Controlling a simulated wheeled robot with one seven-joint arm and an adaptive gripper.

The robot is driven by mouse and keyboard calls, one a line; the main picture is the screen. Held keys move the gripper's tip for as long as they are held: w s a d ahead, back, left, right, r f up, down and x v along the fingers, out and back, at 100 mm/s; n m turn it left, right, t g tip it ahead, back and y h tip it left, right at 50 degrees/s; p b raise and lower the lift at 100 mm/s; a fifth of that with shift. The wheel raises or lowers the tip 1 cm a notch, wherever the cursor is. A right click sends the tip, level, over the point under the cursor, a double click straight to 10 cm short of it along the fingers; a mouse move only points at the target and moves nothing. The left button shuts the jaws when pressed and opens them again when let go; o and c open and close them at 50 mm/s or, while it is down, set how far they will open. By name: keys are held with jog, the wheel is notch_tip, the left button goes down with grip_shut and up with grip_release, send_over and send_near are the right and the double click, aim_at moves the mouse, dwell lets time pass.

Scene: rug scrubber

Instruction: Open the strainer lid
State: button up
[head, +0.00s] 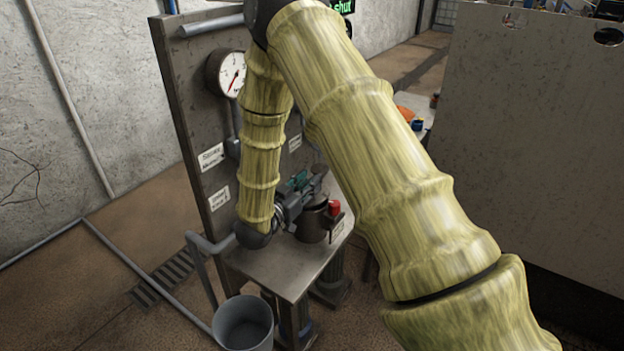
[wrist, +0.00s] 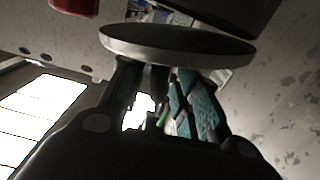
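The strainer is a dark round pot (head: 311,224) on the small metal bench in the head view. In the wrist view its dark body (wrist: 235,12) shows at the top. A pale-rimmed disc, the lid (wrist: 178,46), shows against it and extends to the left of the body. The lid's seating on the body is unclear. My gripper (head: 302,196) is right at the top of the pot. In the wrist view my gripper's fingers (wrist: 160,88) are apart and reach to the lid's face. A dark piece shows between them, but whether they grip it is unclear.
A red part (head: 335,207) sits just right of the pot. The grey bench (head: 284,265) has bare space in front. A bucket (head: 243,324) stands on the floor before it. A panel with a gauge (head: 230,74) rises behind; a tall grey board (head: 540,130) stands right.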

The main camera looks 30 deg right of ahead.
jog(key=shift+w+d, duration=0.15)
jog(key=shift+d, duration=0.4)
grip_shut()
jog(key=shift+r, duration=0.1)
